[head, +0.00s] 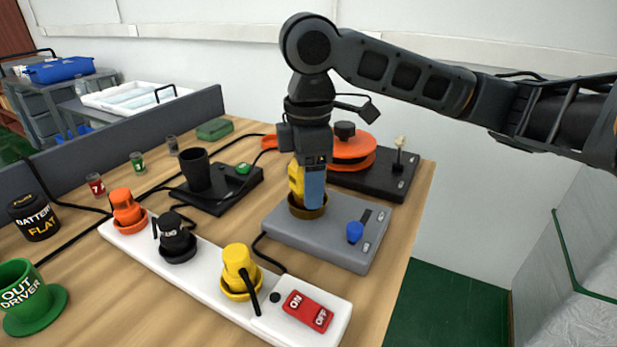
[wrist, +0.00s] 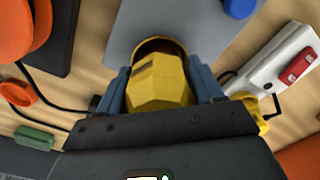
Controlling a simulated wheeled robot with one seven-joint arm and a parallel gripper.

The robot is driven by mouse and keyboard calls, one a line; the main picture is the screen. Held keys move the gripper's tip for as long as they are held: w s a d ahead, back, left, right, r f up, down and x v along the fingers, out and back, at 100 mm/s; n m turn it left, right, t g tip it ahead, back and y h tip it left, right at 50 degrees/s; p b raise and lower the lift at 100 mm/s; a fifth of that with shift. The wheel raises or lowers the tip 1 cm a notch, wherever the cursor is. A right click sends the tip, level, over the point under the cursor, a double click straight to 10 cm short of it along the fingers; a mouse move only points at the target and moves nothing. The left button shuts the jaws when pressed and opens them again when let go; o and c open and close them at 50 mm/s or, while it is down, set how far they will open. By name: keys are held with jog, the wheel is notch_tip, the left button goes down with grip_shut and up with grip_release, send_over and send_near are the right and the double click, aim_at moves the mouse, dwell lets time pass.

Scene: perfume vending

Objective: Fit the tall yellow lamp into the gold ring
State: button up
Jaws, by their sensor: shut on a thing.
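The tall yellow lamp (head: 295,183) is upright in my gripper (head: 308,190), above the grey base. It also shows in the wrist view (wrist: 160,85), with the blue fingers of my gripper (wrist: 160,92) shut on both its sides. The gold ring (head: 308,208) sits on the grey base (head: 330,239). The lamp's lower end is at the ring's opening, and in the wrist view part of the ring's rim (wrist: 160,44) shows beyond the lamp. The fingers and lamp hide the opening, so I cannot tell how deep the lamp sits.
A blue knob (head: 355,232) stands on the base, right of the ring. A white power strip (head: 190,268) with orange, black and yellow plugs lies in front. An orange round device (head: 352,150) on a black base is behind. A black cup (head: 195,170) stands left.

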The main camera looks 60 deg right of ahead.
jog(key=o, duration=1.2)
jog(key=shift+r+p, duration=0.55)
jog(key=shift+r, duration=3.35)
